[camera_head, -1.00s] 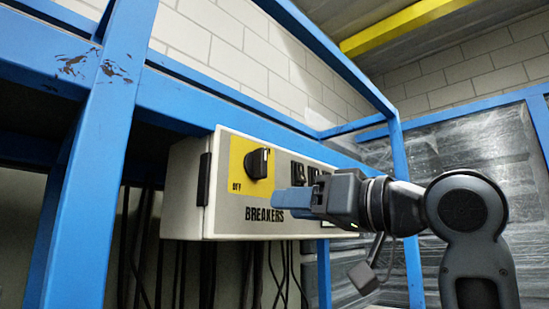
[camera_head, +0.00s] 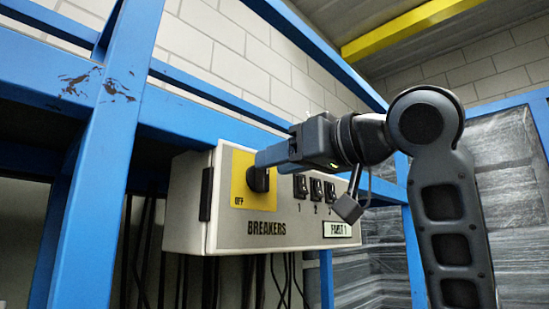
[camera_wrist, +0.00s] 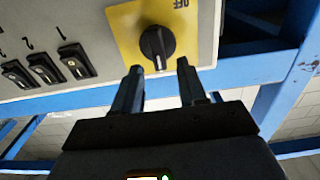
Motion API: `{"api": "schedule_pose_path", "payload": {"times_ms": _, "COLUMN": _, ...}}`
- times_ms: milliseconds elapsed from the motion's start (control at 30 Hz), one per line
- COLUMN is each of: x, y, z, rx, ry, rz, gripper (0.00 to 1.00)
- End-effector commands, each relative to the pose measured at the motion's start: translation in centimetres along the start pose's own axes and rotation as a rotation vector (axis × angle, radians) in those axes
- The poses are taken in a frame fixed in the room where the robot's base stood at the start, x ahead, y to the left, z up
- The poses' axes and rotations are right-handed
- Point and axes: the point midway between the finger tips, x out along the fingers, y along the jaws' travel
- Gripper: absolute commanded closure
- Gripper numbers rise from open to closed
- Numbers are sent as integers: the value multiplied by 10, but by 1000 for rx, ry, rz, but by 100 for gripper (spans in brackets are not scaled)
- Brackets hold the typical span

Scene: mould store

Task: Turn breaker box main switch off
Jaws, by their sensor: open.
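The breaker box (camera_head: 225,232) is a pale grey box with "BREAKERS" on its front. Its main switch is a black rotary knob (camera_head: 259,180) on a yellow plate (camera_head: 240,198) with an "OFF" mark at the plate's lower left. In the wrist view the knob (camera_wrist: 157,43) carries a pale pointer line, and "OFF" is at the top right of the plate. In the head view my gripper (camera_head: 270,157) partly covers the knob.
Three small numbered breaker switches (camera_head: 315,188) sit right of the plate. A "FAULT 1" label (camera_head: 338,229) is below them. A blue steel frame (camera_head: 110,150) stands in front and left. Cables (camera_head: 270,285) hang below the box. Wrapped goods (camera_head: 505,190) stand at right.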

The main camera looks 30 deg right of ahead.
Motion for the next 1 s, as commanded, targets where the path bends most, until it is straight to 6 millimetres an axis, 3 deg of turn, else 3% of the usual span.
{"api": "schedule_pose_path", "payload": {"times_ms": 167, "x": 14, "y": 0, "z": 0, "rx": 0, "ry": 0, "rz": 0, "gripper": 58}}
{"api": "schedule_pose_path", "payload": {"times_ms": 467, "x": 15, "y": 0, "z": 0, "rx": 0, "ry": 1, "rz": 0, "gripper": 59}}
{"api": "schedule_pose_path", "payload": {"times_ms": 867, "x": 15, "y": 0, "z": 0, "rx": 0, "ry": 1, "rz": 0, "gripper": 98}}
{"api": "schedule_pose_path", "payload": {"times_ms": 1000, "x": 15, "y": 0, "z": 0, "rx": 0, "ry": 1, "rz": 0, "gripper": 100}}
